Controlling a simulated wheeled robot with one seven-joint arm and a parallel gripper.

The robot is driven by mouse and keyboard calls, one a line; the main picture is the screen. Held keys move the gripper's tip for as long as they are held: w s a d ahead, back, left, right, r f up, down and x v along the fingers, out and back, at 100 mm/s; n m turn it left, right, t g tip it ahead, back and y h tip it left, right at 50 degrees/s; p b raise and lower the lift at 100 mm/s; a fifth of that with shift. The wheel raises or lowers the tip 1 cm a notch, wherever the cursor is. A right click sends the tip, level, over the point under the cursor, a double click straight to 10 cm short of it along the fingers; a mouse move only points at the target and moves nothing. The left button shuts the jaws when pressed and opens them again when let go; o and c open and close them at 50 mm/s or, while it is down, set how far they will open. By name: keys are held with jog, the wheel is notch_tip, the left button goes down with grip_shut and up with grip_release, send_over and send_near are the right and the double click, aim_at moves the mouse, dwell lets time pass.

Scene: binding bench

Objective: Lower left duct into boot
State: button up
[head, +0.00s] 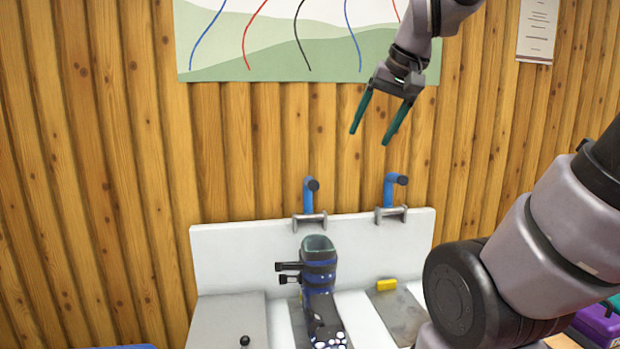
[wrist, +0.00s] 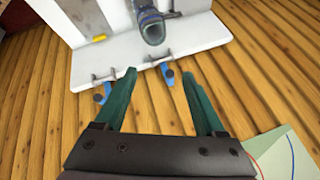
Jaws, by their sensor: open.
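The left duct (head: 308,195) is a short blue pipe with a dark end, raised at a grey bracket on the white panel's top edge. It also shows in the wrist view (wrist: 167,76), beyond and between my fingertips. The boot (head: 319,265), dark with blue bands and side buckles, stands below the left duct with its open top up; its upper part shows in the wrist view (wrist: 150,24). My gripper (head: 369,137) is open and empty, its green fingers pointing down, above and right of the left duct in the head view. It touches nothing that I can see.
A matching right duct (head: 391,190) stands raised on its own bracket. A yellow block (head: 386,284) lies on a grey plate below it. A small black knob (head: 244,340) is at front left. A wooden wall with a poster (head: 280,40) is behind. Air around my gripper is clear.

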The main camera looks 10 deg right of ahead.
jog(key=w+a+f+n+g, duration=0.1)
jog(key=w+g, duration=0.1)
jog(key=w, duration=1.2)
jog(key=w+a+n+g, duration=0.1)
jog(key=w+n+g, duration=0.15)
jog(key=w, duration=1.15)
jog(key=w+a+f+g, duration=0.1)
jog(key=w+f+g, duration=0.1)
jog(key=w+f, duration=0.65)
jog(key=f, duration=0.3)
jog(key=a+f, duration=0.1)
jog(key=f, duration=0.2)
jog(key=a+f, duration=0.1)
jog(key=f, duration=0.2)
jog(key=shift+w+a+f, duration=0.1)
jog(key=shift+a+f, duration=0.05)
jog(key=shift+f, duration=0.05)
grip_shut()
